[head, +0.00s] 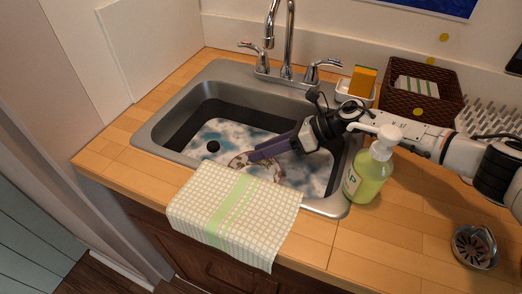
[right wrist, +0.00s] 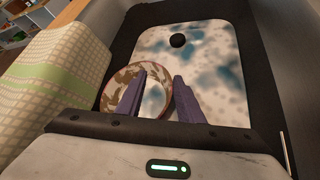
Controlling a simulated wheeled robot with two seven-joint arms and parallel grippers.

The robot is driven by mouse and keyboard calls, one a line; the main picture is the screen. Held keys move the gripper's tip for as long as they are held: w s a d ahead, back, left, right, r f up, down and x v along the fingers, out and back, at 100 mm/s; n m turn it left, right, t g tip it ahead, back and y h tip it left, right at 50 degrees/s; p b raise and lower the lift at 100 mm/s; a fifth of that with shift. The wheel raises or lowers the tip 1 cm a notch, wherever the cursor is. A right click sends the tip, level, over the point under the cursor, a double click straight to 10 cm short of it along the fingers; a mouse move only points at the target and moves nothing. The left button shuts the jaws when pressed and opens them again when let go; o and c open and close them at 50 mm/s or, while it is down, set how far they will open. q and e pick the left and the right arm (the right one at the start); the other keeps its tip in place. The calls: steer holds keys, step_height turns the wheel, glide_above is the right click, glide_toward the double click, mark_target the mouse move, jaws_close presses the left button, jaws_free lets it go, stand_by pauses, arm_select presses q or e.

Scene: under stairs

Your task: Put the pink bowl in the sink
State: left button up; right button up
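The pink bowl (head: 238,161), whitish-pink with brown patches, is inside the sink (head: 185,108), near its front edge. In the right wrist view the bowl (right wrist: 122,82) shows as a round rim with a patterned wall. My right gripper (head: 252,155) reaches into the sink from the right and covers part of the bowl. In the wrist view its purple fingers (right wrist: 166,92) are apart, one over the bowl's inside and the other by its right rim. I cannot tell whether they touch it. My left gripper is not in view.
A checked towel (head: 232,212) hangs over the front counter edge. A green soap bottle (head: 368,172) stands right of the sink, close under my right arm. The faucet (head: 289,45), an orange sponge (head: 362,81), a brown basket (head: 436,84) and a metal strainer (head: 474,247) are around it.

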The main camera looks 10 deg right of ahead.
steer(key=v, duration=0.6)
steer(key=shift+d+b, duration=0.3)
steer(key=shift+d, duration=0.05)
